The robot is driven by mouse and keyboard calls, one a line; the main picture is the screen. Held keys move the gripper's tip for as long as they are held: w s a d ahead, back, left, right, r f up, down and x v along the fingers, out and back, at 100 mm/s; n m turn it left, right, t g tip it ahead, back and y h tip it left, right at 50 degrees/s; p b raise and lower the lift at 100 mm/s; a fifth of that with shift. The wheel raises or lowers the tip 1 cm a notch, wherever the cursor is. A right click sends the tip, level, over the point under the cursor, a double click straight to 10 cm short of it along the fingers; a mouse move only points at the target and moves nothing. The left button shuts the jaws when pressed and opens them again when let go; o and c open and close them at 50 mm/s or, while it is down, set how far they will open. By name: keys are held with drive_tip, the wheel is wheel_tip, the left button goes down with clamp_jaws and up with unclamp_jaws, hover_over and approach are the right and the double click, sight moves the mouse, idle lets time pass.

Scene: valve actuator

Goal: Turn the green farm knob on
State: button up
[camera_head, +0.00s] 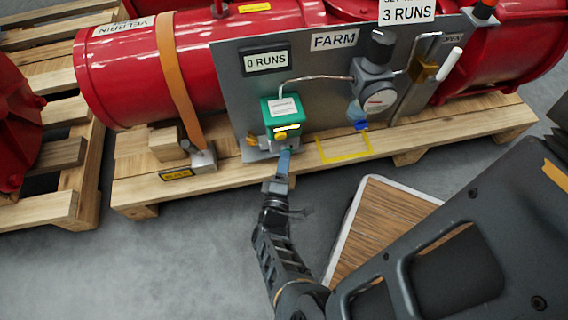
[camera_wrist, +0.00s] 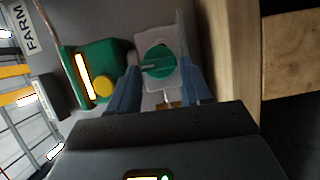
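The green round knob (camera_wrist: 157,62) with a raised grip bar sits on a pale plate in the wrist view. My gripper (camera_wrist: 160,72) is open, with one blue finger on each side of the knob. I cannot tell whether either finger touches it. The green box (camera_wrist: 92,62) with a yellow button (camera_wrist: 103,86) is left of the knob. In the head view the green box (camera_head: 283,108) is on the grey panel (camera_head: 240,70), left of and below the FARM label (camera_head: 335,40). My gripper (camera_head: 284,162) reaches up just below the box; the knob is not clearly visible there.
A gauge regulator (camera_head: 378,98) and a lever with a white handle (camera_head: 450,64) are to the right on the panel. A yellow frame (camera_head: 344,150) lies on the wooden pallet (camera_head: 430,125). A strap (camera_head: 172,80) crosses the red cylinder (camera_head: 120,68). Grey floor lies in front.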

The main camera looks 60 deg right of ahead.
drive_tip(key=o, duration=0.4)
drive_tip(key=shift+c, duration=0.2)
drive_tip(key=v, duration=0.8)
drive_tip(key=shift+p, duration=0.4)
